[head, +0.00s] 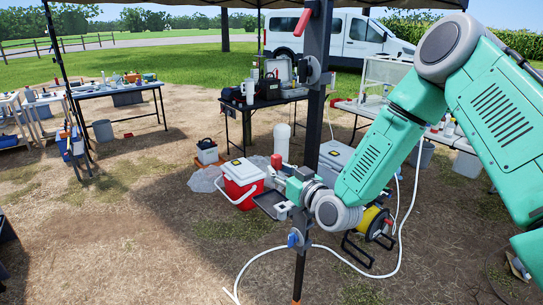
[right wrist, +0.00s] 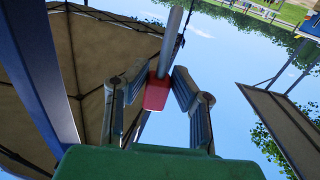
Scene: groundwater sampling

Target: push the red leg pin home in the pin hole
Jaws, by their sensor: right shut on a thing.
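My right gripper (head: 278,168) is in front of the dark upright leg post (head: 316,110), on its left side. The red leg pin (right wrist: 157,92) is between its two fingers in the right wrist view (right wrist: 160,95). Its red block-shaped head also shows just above the fingers in the head view (head: 277,160). A straight grey rod (right wrist: 172,40) runs away from the red head. I cannot make out the pin hole or whether the pin is in it. My left gripper is not in view.
A red lever (head: 303,20) sits high on the post and a blue knob (head: 293,240) low on it. A red-and-white cooler (head: 241,183) stands behind the gripper. A white hose (head: 262,254) lies on the ground. The left foreground is bare ground.

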